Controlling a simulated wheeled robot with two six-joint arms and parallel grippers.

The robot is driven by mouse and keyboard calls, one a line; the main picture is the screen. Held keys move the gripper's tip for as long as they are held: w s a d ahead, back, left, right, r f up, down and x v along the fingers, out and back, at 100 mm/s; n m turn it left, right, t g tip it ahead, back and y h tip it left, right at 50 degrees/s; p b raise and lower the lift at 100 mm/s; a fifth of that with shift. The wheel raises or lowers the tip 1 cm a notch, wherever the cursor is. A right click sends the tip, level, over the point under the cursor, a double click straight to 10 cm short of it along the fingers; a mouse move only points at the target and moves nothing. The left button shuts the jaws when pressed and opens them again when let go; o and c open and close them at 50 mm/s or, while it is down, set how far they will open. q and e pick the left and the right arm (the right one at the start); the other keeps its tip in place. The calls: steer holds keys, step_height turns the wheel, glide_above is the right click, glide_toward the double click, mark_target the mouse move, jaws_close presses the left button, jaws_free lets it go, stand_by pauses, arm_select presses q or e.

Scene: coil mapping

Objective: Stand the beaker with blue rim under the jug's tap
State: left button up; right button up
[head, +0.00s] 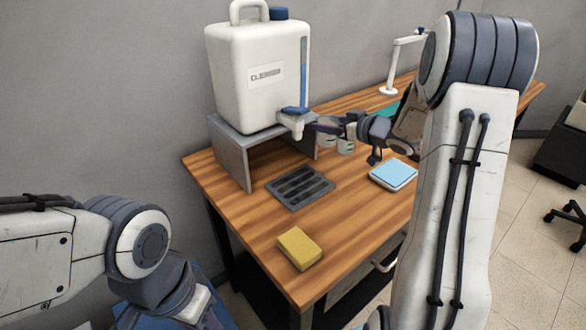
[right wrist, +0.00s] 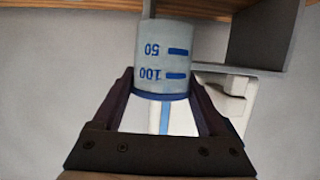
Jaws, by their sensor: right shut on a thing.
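The white jug (head: 258,72) stands on a grey stand (head: 232,152), and its blue-levered tap (head: 292,122) sticks out at the front right. My right gripper (head: 328,126) is just right of the tap. In the right wrist view my right gripper (right wrist: 162,80) is shut on the beaker with blue rim (right wrist: 164,52), with its fingers on both sides near the rim. The beaker has blue marks 50 and 100 and is seen upside down there. In the head view the beaker is small and partly hidden by the gripper. My left gripper is out of view.
A dark slotted drip tray (head: 300,187) lies on the wooden table (head: 238,205) in front of the stand. A yellow sponge (head: 300,248) lies nearer, a blue-topped pad (head: 393,174) to the right. A white lamp (head: 396,68) stands behind. Bare table surrounds the sponge.

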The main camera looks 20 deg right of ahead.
steer(key=shift+s+a+f+b, duration=0.3)
steer(key=shift+a+f, duration=1.3)
steer(key=shift+f, duration=0.05)
steer(key=shift+s+a+f+b, duration=0.3)
steer(key=shift+s+a+f, duration=0.05)
steer(key=shift+a+f, duration=1.3)
steer(key=shift+s+a+f+b, duration=0.3)
steer(key=shift+a+f, duration=1.25)
steer(key=shift+f, duration=0.15)
steer(key=shift+f, duration=0.2)
steer(key=o, duration=1.4)
steer(key=shift+r, duration=0.15)
